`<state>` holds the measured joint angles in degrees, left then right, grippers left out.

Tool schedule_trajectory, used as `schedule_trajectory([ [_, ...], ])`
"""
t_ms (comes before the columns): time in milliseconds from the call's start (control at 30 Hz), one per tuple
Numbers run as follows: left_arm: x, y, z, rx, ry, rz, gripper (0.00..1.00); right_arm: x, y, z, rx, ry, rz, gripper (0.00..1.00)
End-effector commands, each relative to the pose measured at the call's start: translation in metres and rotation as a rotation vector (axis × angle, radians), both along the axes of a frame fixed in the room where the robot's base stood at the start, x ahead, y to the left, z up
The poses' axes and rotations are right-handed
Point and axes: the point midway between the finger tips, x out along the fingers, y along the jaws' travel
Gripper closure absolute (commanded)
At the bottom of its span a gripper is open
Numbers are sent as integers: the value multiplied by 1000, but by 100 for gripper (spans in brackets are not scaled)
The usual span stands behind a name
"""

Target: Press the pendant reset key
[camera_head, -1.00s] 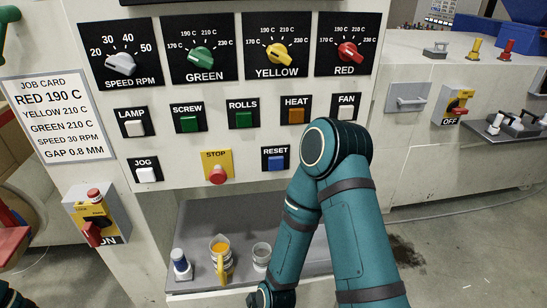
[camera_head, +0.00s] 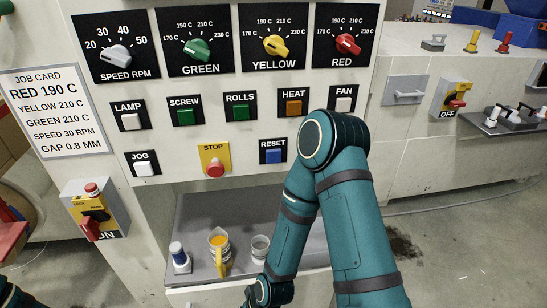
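The blue RESET key (camera_head: 273,156) sits on a black plate in the lower row of the white pendant panel (camera_head: 225,135), right of the red STOP button (camera_head: 215,169). My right arm, teal, rises from the lower right and bends close to the right of the RESET key, below the FAN key. Its lower link runs down in front of the tray, and its gripper is out of the picture at the bottom. My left gripper is not in view; only a dark bit of arm shows at the lower left edge.
Below the panel a grey tray (camera_head: 205,220) holds a blue-capped bottle (camera_head: 179,257), a cup with orange contents (camera_head: 219,245) and a small clear cup (camera_head: 260,248). A yellow ON switch (camera_head: 92,212) is at left, an OFF switch (camera_head: 453,98) at right.

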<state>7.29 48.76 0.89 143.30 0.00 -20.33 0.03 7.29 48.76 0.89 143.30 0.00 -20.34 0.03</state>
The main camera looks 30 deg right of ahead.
Motion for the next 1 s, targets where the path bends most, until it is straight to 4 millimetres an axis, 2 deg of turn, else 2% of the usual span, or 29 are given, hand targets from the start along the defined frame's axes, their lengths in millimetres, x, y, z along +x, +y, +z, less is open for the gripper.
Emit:
schedule_trajectory([
  [33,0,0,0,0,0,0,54,0,0,0,0,0,0,68],
  [100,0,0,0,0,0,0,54,0,0,0,0,0,0,93],
  [133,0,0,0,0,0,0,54,0,0,0,0,0,0,100],
  [1000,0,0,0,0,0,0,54,0,0,0,0,0,0,100],
])
